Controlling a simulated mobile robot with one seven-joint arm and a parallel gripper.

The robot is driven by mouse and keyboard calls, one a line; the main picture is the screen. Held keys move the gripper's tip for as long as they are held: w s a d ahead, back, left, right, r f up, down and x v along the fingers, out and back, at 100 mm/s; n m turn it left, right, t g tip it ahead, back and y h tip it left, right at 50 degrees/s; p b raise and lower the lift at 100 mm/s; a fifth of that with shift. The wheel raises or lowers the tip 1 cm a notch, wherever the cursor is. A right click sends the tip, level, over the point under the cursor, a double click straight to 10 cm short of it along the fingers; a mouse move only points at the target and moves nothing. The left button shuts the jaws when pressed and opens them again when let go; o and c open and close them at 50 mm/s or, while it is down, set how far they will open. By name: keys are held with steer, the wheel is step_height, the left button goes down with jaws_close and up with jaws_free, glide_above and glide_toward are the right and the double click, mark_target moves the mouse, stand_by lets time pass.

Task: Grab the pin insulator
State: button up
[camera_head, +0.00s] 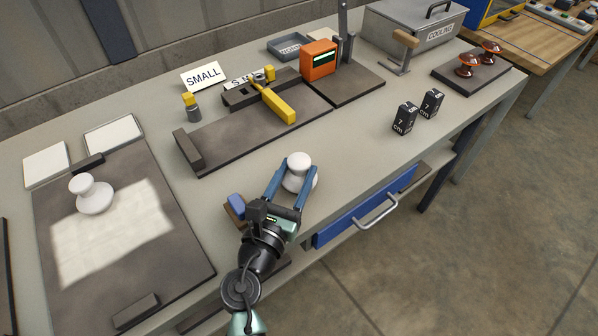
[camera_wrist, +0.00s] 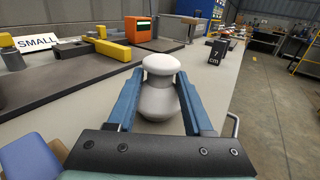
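A white pin insulator (camera_head: 297,182) stands upright near the front edge of the workbench, with a rounded head, a narrower neck and a wide body. It also shows in the wrist view (camera_wrist: 159,68), in the middle. My gripper (camera_head: 297,168) has its two blue fingers on either side of this insulator, spread wide. The fingers (camera_wrist: 160,80) reach to about the neck in the wrist view. Whether they touch it is unclear. Two brown insulators (camera_head: 467,65) stand on a dark plate at the back right.
A blue and brown object (camera_head: 236,204) lies close to the left of my gripper. A blue drawer (camera_head: 366,205) with a handle is below the front edge. Two black 7 cm blocks (camera_head: 405,119) stand to the right. A yellow clamp fixture (camera_head: 271,102) is behind. Clear bench lies between.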

jaws_close()
steer(key=shift+r, duration=0.1)
